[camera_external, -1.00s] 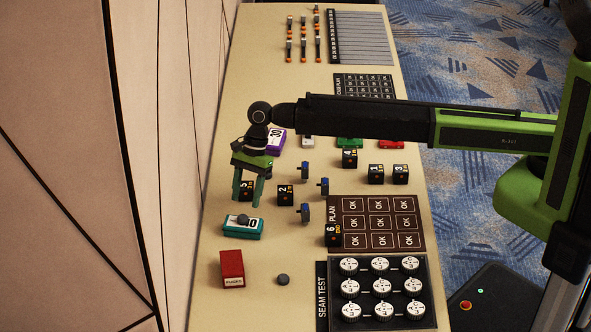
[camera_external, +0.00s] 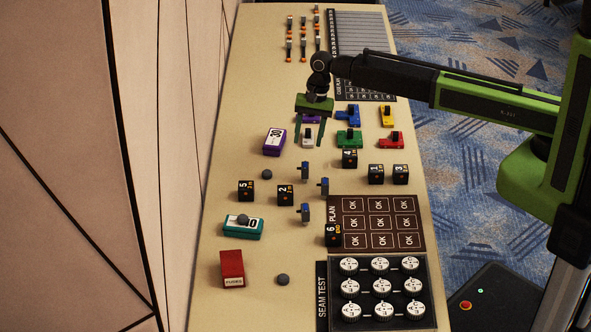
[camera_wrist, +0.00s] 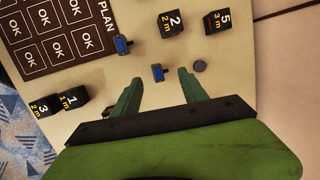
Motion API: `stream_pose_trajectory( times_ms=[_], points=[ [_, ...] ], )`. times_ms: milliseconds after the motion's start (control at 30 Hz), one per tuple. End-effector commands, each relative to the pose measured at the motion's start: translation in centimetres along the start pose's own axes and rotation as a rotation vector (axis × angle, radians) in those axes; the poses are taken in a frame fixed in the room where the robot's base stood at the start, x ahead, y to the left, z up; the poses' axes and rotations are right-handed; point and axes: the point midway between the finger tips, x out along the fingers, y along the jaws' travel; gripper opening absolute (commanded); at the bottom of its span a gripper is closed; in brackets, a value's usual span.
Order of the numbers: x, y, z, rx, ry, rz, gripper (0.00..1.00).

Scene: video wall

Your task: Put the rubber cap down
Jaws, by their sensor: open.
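A dark grey round rubber cap (camera_external: 266,174) lies on the table behind the 5 cube (camera_external: 246,190) and the 2 cube (camera_external: 285,195). It also shows in the wrist view (camera_wrist: 200,66), beyond my fingertips. A second such cap (camera_external: 242,219) sits on the teal box (camera_external: 231,231), and a third (camera_external: 283,280) lies near the red fuses box (camera_external: 232,268). My gripper (camera_external: 309,146) is open above the table, right of the purple 30 box (camera_external: 275,142). In the wrist view nothing is held between its fingers (camera_wrist: 160,76); a blue-topped clip shows beyond the fingertips.
Small upright blue-topped clips (camera_external: 304,212) stand near the 2 cube. Coloured blocks, including green (camera_external: 349,140) and red (camera_external: 391,140), are right of my gripper. The plan board (camera_external: 338,205) and seam test panel (camera_external: 322,300) lie at the front right. Bare table surrounds the near cap.

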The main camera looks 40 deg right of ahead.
Motion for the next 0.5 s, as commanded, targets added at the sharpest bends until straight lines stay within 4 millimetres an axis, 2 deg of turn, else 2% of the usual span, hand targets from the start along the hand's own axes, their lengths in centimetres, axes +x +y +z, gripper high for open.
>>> stream_pose_trajectory(
  times_ms=[33,67,100,167,200,300,400,500],
  points=[
    [-1.4,5.9,-3.2,-0.088,0.033,0.012,0.51],
    [-2.2,8.8,-5.1,-0.156,0.052,0.024,0.51],
    [-3.1,12.7,-7.4,-0.248,0.074,0.045,0.51],
    [-4.5,18.5,-10.2,-0.383,0.101,0.083,0.51],
    [-5.3,22.0,-11.6,-0.465,0.113,0.109,0.51],
    [-6.8,29.2,-13.7,-0.638,0.123,0.171,0.51],
    [-7.6,33.3,-14.7,-0.746,0.120,0.211,0.51],
    [-7.9,34.7,-15.1,-0.795,0.116,0.230,0.51]
  ],
)
